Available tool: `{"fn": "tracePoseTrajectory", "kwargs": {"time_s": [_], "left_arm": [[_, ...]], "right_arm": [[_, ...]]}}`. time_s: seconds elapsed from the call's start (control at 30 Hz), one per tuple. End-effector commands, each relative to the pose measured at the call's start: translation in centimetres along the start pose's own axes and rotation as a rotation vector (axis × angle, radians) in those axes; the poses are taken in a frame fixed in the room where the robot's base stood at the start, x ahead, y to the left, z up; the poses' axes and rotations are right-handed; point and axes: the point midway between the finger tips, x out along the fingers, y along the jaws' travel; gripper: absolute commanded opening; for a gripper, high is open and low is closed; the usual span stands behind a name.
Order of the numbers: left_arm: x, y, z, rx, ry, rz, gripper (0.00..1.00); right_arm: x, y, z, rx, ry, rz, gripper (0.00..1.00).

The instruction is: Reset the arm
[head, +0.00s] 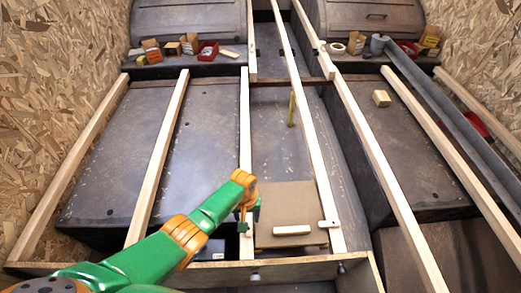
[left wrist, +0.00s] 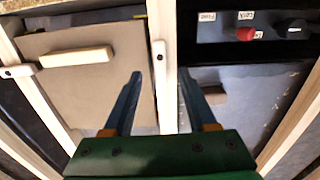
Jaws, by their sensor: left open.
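My green and orange left arm reaches in from the lower left in the head view. Its left gripper (head: 248,218) hangs above the low middle area, beside a long wooden slat (head: 245,130). In the left wrist view the left gripper (left wrist: 159,78) is open, its two blue fingers spread apart. A pale wooden slat (left wrist: 164,80) runs between the fingers in that view, below them as far as I can tell; contact is not clear. Nothing is held between the fingers. My right arm and right gripper are not in view.
A brown board (head: 290,198) with a small wood block (head: 292,230) lies right of the gripper. A dark panel with a red knob (left wrist: 246,34) is close by. Long slats span the grey wheel arches. Small boxes (head: 172,48) stand at the back.

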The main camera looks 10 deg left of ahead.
Motion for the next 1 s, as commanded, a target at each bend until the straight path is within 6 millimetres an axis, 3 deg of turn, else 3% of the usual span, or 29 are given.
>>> {"fn": "tracePoseTrajectory", "kwargs": {"time_s": [0.13, 0.27, 0.6, 0.97, 1.0], "left_arm": [[0.5, 0.6, 1.7, 0.064, 0.006, 0.04, 0.57], [0.1, 0.3, 5.5, 0.199, 0.053, 0.112, 0.57], [-4.7, -4.6, 10.9, 0.367, 0.204, 0.116, 0.57], [-10.2, -9.2, 14.0, 0.46, 0.306, 0.038, 0.57], [-9.9, -9.3, 14.1, 0.467, 0.306, 0.033, 0.57]], "right_arm": [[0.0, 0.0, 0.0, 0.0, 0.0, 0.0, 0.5], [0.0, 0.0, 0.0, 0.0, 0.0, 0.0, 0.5], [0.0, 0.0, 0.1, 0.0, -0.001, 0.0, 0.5], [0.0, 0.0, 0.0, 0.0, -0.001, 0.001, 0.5], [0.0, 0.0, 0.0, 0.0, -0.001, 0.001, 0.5]]}}
